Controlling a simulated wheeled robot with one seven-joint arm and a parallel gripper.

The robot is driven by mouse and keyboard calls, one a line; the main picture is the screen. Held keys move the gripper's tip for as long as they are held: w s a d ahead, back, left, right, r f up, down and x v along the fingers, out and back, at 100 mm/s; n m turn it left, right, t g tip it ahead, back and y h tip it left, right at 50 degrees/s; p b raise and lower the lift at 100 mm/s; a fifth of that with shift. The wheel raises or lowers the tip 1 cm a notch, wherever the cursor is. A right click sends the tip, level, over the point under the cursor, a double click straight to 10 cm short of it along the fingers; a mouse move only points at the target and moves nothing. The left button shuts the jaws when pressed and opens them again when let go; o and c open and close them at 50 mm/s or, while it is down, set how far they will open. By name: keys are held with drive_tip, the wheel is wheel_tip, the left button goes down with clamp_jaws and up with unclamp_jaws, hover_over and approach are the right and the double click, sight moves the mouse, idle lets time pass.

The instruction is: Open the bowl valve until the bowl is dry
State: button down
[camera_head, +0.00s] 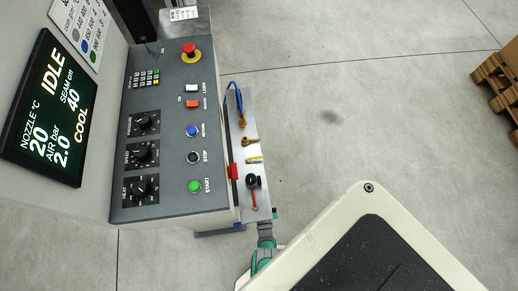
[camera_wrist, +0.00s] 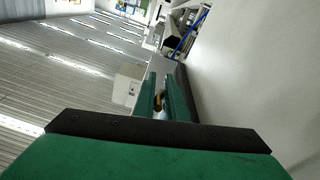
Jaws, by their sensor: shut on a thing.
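In the wrist view my gripper (camera_wrist: 163,88) has its two green fingers close together on a small brass-coloured part (camera_wrist: 158,101), which looks like the bowl valve; the fingers cover most of it. In the head view my gripper (camera_head: 265,236) is at the lower end of the side plate (camera_head: 236,113), below a black knob and red lever (camera_head: 254,190). The head view does not show the bowl clearly, so I cannot tell whether liquid is in it.
The grey control panel (camera_head: 164,186) has several knobs and buttons. The display (camera_head: 48,108) reads IDLE and AIR bar 2.0. A blue hose (camera_head: 239,97) and brass fittings (camera_head: 250,141) sit on the side plate. Wooden pallets (camera_head: 497,80) stand far right; the floor between is clear.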

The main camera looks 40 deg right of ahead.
drive_tip(key=shift+d+r, duration=0.3)
drive_tip(key=shift+d, duration=0.2)
drive_tip(key=c, duration=1.9)
unclamp_jaws()
drive_tip(key=shift+a, duration=0.15)
drive_tip(key=shift+f, duration=0.1)
drive_tip(key=r+v, duration=0.1)
drive_tip(key=v, duration=0.6)
drive_tip(key=shift+f, duration=0.55)
drive_tip(key=shift+s+a, duration=0.15)
